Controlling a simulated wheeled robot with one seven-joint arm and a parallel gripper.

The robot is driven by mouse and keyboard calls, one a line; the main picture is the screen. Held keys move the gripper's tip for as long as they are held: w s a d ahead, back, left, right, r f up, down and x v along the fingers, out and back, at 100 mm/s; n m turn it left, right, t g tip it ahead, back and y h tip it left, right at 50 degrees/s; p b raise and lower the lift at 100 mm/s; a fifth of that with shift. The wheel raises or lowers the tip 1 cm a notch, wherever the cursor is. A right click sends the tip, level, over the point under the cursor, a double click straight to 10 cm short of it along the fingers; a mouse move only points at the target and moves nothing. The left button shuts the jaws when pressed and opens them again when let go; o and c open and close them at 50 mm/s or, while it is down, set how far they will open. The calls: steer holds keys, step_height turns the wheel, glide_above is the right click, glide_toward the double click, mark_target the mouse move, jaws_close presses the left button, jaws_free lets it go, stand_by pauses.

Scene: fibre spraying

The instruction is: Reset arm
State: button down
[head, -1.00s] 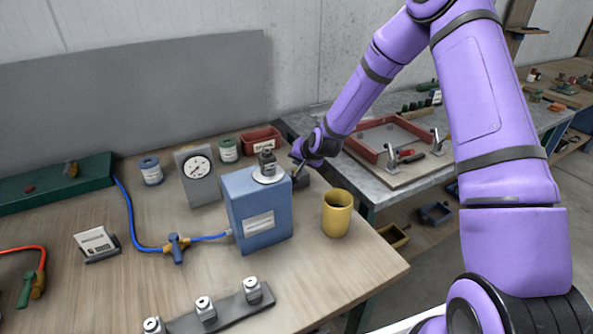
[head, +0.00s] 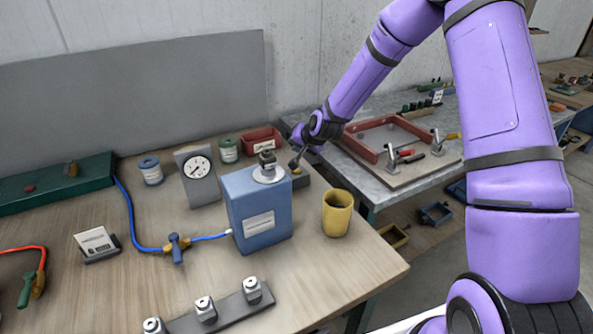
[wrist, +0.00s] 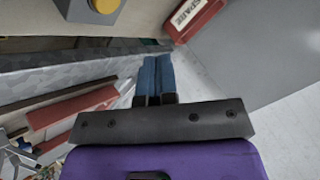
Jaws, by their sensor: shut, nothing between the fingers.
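My gripper (wrist: 155,78) shows in the wrist view with its two blue fingers side by side, shut and with nothing between them. In the head view my purple arm reaches in from the upper right, and its wrist is behind and to the right of the blue box (head: 262,215). The fingers are hard to make out there. The blue box stands upright with a metal fitting (head: 267,165) on top and a blue hose (head: 132,215) at its left side.
A yellow cup (head: 337,214) stands right of the box. A gauge (head: 198,172), blue and green spools and a red bin (head: 262,139) stand behind. A red frame (head: 365,153) with clamps lies on the grey side table. A rack with several fittings (head: 205,312) lies in front.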

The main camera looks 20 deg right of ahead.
steer(key=s+d+r+n+g+h, duration=0.1)
steer(key=s+r+n, duration=0.1)
steer(key=s+r, duration=0.8)
steer(key=s+d+r+n+g+h, duration=0.1)
steer(key=s+d+r+n, duration=0.1)
steer(key=s+r, duration=0.85)
steer(key=s+d+r, duration=0.1)
steer(key=s+r, duration=0.3)
steer(key=s, duration=0.8)
steer(key=s+d+r+n+g, duration=0.1)
steer(key=s+r, duration=0.3)
steer(key=s, duration=0.8)
steer(key=shift+s+d+n+g+h, duration=0.25)
steer(key=shift+d+n+g+h, duration=0.05)
steer(key=shift+d, duration=0.35)
